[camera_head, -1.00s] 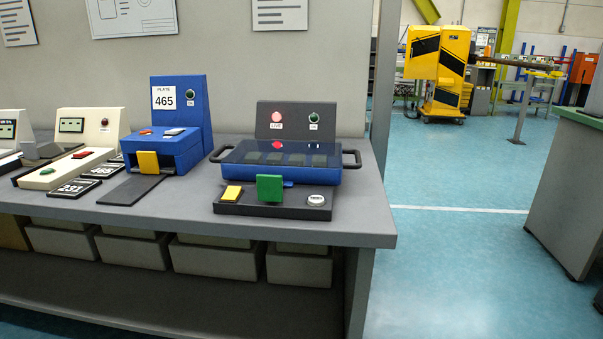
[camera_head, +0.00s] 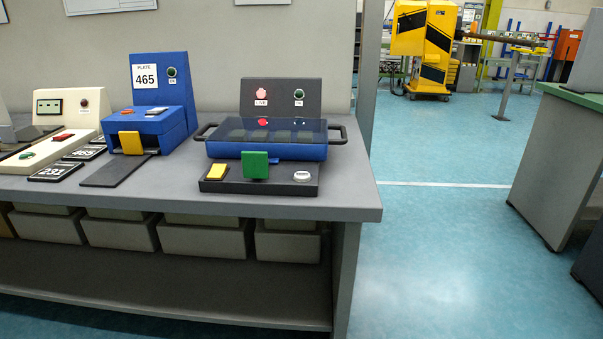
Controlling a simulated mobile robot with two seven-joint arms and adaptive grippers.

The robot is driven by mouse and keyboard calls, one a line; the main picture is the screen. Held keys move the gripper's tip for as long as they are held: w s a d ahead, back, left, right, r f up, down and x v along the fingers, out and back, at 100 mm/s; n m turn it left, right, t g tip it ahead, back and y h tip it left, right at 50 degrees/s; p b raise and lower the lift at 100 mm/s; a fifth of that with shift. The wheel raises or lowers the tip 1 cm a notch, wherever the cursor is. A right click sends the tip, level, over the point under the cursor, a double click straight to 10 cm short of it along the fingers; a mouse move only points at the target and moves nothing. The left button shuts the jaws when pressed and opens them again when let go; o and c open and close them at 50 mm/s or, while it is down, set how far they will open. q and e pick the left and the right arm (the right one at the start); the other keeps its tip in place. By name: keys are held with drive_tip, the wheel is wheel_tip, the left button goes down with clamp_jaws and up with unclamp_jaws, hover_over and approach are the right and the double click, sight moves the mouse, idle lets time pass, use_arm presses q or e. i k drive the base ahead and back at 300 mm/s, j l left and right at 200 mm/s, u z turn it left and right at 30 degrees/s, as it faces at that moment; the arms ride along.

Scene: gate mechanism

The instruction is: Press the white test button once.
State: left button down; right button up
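The white test button (camera_head: 302,176) is a small round button on the right end of a dark base strip (camera_head: 278,187), in front of the blue box with a clear dark lid (camera_head: 267,139). A green upright tab (camera_head: 255,165) stands in the middle of the strip, and a yellow button (camera_head: 216,172) is on its left end. Neither of my grippers shows in the view.
A blue machine (camera_head: 162,110) with a plate reading 465 stands to the left. Number plates (camera_head: 56,171) and a cream console (camera_head: 68,105) are further left. The grey bench (camera_head: 345,190) ends just right of the box. Open blue floor (camera_head: 430,240) lies to the right.

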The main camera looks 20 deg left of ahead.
sight(300, 175)
drive_tip(key=i+l+u, duration=0.2)
drive_tip(key=u, duration=0.15)
drive_tip(key=i+l+u, duration=0.15)
drive_tip(key=l+u, duration=0.25)
drive_tip(key=i+l+u, duration=0.1)
drive_tip(key=l+u, duration=0.25)
drive_tip(key=l, duration=0.15)
